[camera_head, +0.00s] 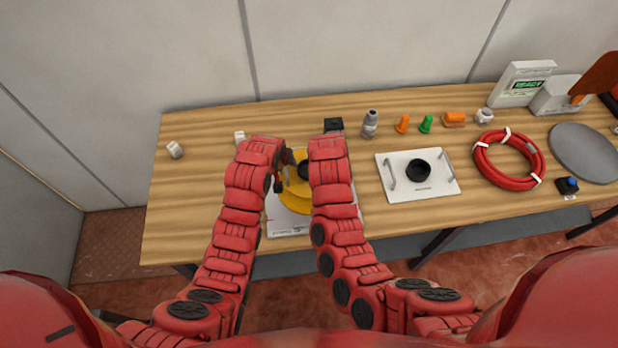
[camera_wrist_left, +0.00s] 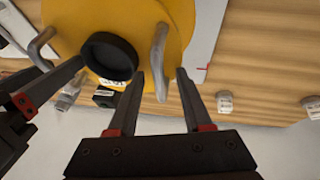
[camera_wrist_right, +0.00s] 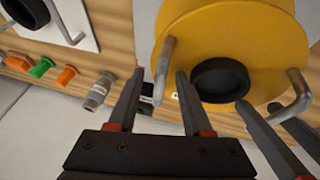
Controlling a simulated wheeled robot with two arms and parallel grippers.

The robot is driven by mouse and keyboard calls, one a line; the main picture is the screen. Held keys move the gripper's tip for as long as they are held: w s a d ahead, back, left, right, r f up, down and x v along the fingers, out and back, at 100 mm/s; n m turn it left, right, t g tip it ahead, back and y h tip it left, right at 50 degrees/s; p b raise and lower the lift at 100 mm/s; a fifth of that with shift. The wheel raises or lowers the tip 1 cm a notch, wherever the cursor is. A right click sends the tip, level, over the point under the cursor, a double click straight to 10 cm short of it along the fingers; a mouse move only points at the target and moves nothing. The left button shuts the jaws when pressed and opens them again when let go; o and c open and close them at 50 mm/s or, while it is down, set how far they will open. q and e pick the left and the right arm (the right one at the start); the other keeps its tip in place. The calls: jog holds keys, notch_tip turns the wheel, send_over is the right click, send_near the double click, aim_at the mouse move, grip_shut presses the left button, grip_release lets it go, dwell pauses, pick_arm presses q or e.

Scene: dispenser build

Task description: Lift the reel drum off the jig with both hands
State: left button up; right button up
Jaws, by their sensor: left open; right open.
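The yellow reel drum (camera_head: 296,197) with a black hub lies on a white plate (camera_head: 285,224), seemingly the jig, partly hidden by my arms. Grey bar handles stand on opposite sides of the drum. My left gripper (camera_wrist_left: 160,76) is open, its fingertips on either side of one handle (camera_wrist_left: 159,55), with gaps visible. My right gripper (camera_wrist_right: 160,76) is open, its fingertips on either side of the other handle (camera_wrist_right: 164,62). The black hub (camera_wrist_left: 108,57) lies between the two handles. In the head view the right fingers are hidden by my arm.
To the right stands a white plate (camera_head: 395,160) with two handles and a black centre. Beyond lie a red hose coil (camera_head: 479,164) and a grey disc (camera_head: 583,153). Small parts, including a grey fitting (camera_head: 370,124) and a green piece (camera_head: 426,124), line the back. The table's left side is mostly clear.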

pick_arm(q)
grip_shut()
pick_arm(e)
grip_shut()
jog(key=shift+r, duration=0.1)
dwell(1.1)
